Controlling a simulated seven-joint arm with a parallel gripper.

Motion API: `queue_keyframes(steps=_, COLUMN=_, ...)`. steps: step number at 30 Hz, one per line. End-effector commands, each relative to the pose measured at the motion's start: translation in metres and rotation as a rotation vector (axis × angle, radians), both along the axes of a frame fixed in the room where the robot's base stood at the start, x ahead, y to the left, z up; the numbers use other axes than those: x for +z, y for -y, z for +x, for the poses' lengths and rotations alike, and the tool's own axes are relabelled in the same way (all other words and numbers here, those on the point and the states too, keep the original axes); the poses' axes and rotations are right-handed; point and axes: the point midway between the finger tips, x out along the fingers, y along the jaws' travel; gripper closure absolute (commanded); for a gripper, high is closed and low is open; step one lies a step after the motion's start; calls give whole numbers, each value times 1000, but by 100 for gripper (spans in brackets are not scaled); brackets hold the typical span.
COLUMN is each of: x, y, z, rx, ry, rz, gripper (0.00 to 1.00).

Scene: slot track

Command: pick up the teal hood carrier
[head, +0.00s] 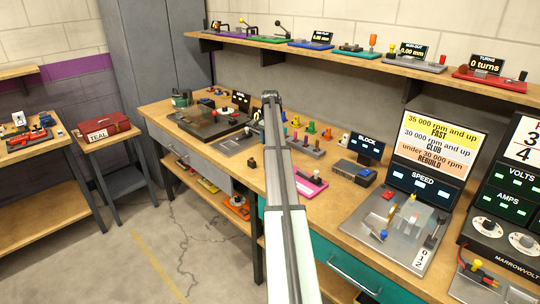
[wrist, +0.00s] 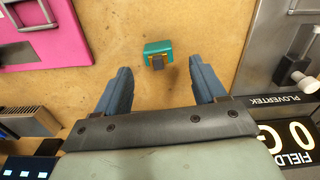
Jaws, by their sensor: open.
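The teal hood carrier (wrist: 158,47) is a small teal block with a dark grey tab and orange bits at its front. It lies on the wooden bench top in the wrist view, near the middle and towards the top. My gripper (wrist: 160,66) is open, with its two blue-grey fingers spread wide. The carrier shows between and slightly beyond the fingertips, and neither finger appears to touch it. Nothing is held. In the head view my own arm crosses the bench; I cannot make out the carrier or the gripper's fingers there.
A pink plate (wrist: 48,38) lies left of the fingers. A grey panel with a knob (wrist: 298,78) stands on the right, beside a black FIELD display (wrist: 288,138). A finned grey block (wrist: 30,121) sits lower left. Bare wood surrounds the carrier.

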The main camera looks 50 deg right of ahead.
Motion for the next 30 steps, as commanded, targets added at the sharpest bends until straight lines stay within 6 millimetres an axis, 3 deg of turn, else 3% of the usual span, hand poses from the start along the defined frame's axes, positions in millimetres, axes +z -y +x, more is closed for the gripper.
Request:
queue_keyframes(steps=12, x=-46, y=1, z=-2, rx=0, ry=0, rz=1, gripper=30)
queue_keyframes(steps=20, x=-50, y=1, z=-2, rx=0, ry=0, rz=0, gripper=30)
queue_keyframes(steps=30, x=-50, y=1, z=-2, rx=0, ry=0, rz=0, gripper=61)
